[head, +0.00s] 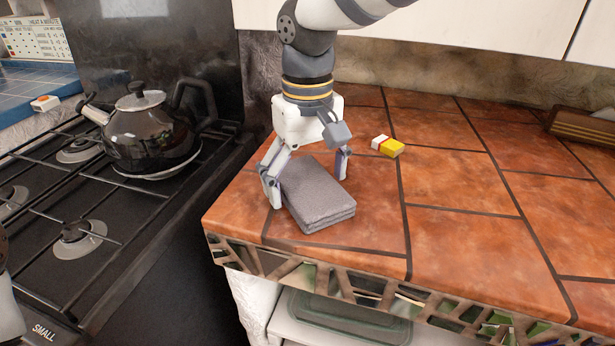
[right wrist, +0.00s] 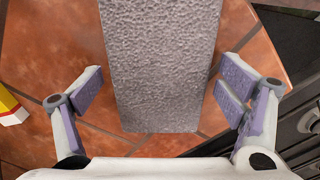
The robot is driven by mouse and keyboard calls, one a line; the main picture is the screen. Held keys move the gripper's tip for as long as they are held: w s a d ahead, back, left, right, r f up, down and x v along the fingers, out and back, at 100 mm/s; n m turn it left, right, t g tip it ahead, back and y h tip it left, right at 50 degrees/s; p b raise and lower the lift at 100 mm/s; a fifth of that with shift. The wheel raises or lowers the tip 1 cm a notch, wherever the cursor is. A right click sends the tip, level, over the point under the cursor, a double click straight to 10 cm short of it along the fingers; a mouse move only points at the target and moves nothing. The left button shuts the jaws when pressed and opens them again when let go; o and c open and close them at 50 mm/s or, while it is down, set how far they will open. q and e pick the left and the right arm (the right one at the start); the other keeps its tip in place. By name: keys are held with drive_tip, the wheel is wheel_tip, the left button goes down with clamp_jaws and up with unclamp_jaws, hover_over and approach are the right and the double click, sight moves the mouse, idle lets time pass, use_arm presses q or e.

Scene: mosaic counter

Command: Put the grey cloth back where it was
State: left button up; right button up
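The grey cloth (head: 316,197), folded into a thick rectangle, lies on the terracotta-tiled counter near its front left corner. My right gripper (head: 307,185) is over the back part of the cloth, pointing down, with one finger on each side. In the right wrist view the cloth (right wrist: 162,65) runs between the open fingers (right wrist: 160,93), with a clear gap on both sides. A small part of my left arm (head: 8,300) shows at the left edge of the head view; its gripper is out of view.
A yellow, white and red small box (head: 388,146) lies on the counter right of the gripper. A black kettle (head: 148,130) stands on the gas stove (head: 110,210) at left. A dark wooden item (head: 580,128) is at the far right.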

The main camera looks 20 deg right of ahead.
sight(308, 182)
wheel_tip(308, 182, up, 12)
drive_tip(key=shift+r, duration=0.15)
idle(0.4)
